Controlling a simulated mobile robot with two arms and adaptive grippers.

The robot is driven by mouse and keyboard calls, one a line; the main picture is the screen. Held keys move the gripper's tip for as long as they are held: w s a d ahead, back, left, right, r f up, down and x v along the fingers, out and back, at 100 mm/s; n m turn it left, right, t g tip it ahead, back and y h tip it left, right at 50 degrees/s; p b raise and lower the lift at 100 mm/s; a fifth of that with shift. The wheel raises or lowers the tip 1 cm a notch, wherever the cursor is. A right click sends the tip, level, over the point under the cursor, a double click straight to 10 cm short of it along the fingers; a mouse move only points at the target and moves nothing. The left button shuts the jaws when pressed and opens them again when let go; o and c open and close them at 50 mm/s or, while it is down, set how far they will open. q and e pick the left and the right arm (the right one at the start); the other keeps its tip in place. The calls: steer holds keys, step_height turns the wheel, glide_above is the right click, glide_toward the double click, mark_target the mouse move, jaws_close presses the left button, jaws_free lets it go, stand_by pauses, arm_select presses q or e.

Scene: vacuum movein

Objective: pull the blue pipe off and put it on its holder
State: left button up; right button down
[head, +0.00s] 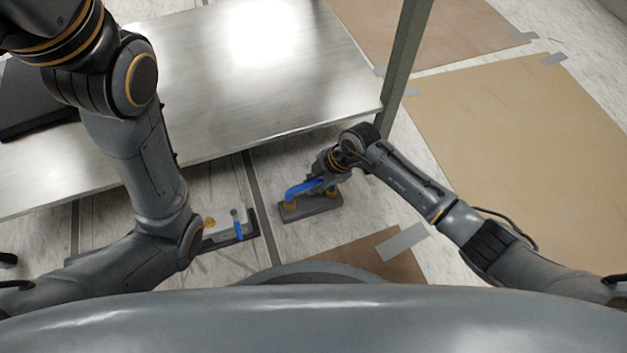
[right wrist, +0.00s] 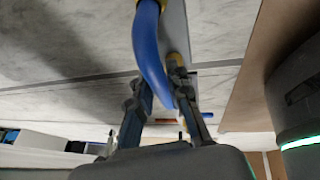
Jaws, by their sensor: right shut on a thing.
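The blue pipe (head: 297,191) is a curved tube at a low grey block (head: 312,209) on the floor, with yellow-orange fittings near both its ends. My right gripper (head: 322,184) is shut on the blue pipe near its right part. In the right wrist view the pipe (right wrist: 150,55) runs down between the two fingers (right wrist: 165,105). I cannot tell whether its ends are seated on the block, or whether this block is the holder. My left arm folds upward at the left, and its gripper is out of view.
A shiny metal table (head: 250,90) with a grey leg (head: 403,65) stands behind the block. A device with a white plate, yellow disc and blue part (head: 238,227) lies left of the block. Brown floor sheets (head: 520,160) lie at the right.

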steer(key=c, duration=1.2)
jaws_free()
steer(key=v, duration=1.2)
